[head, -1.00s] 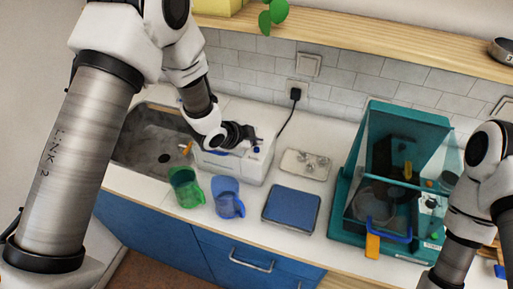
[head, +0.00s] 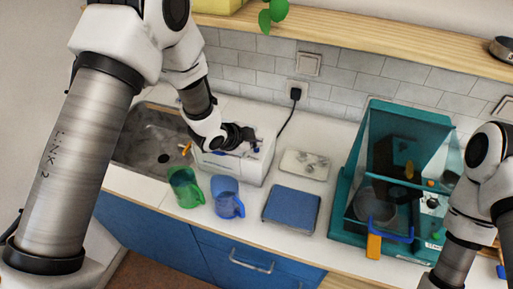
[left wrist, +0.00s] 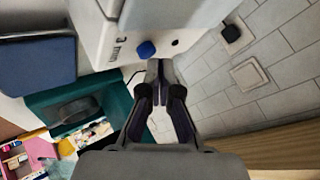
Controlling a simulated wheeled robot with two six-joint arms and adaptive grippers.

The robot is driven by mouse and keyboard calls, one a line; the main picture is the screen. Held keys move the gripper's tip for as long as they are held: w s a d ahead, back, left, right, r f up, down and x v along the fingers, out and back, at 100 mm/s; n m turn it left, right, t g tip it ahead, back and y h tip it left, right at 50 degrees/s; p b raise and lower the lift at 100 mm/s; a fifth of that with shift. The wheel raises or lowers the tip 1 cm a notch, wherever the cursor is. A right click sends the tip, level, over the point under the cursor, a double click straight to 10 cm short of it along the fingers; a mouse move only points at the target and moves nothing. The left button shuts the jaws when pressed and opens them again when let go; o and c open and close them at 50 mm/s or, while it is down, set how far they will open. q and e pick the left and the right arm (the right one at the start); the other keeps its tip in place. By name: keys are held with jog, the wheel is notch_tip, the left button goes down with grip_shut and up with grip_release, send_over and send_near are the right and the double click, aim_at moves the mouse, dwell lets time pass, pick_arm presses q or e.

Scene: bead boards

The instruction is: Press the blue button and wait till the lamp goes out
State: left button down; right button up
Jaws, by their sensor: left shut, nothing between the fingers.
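A white appliance (head: 250,172) stands on the counter right of the sink. Its blue button (left wrist: 146,49) shows clearly in the left wrist view, with a small dark round spot (left wrist: 175,42) beside it. I cannot tell whether that spot is the lamp; no lit lamp shows. My left gripper (head: 248,140) is over the top of the appliance, near the button, and partly hides it in the head view. In the left wrist view its fingertips (left wrist: 160,66) are together and empty, just short of the button in the picture; contact cannot be made out. My right gripper is out of view.
A green cup (head: 186,188) and a blue cup (head: 227,198) stand in front of the appliance. A blue-topped flat plate (head: 291,208) and a pale tray (head: 305,164) lie to its right. A teal box with a raised lid (head: 349,235) stands farther right. A black cable runs to a wall plug (head: 295,94).

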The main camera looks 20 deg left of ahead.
aim_at(255, 149)
pick_arm(q)
jog(key=shift+f+b, duration=0.35)
jog(key=shift+f, duration=0.1)
dwell(0.3)
jog(key=shift+r+p, duration=0.65)
jog(key=shift+r, duration=0.25)
notch_tip(255, 149, up, 5)
jog(key=p, duration=0.4)
dwell(0.4)
dwell(0.4)
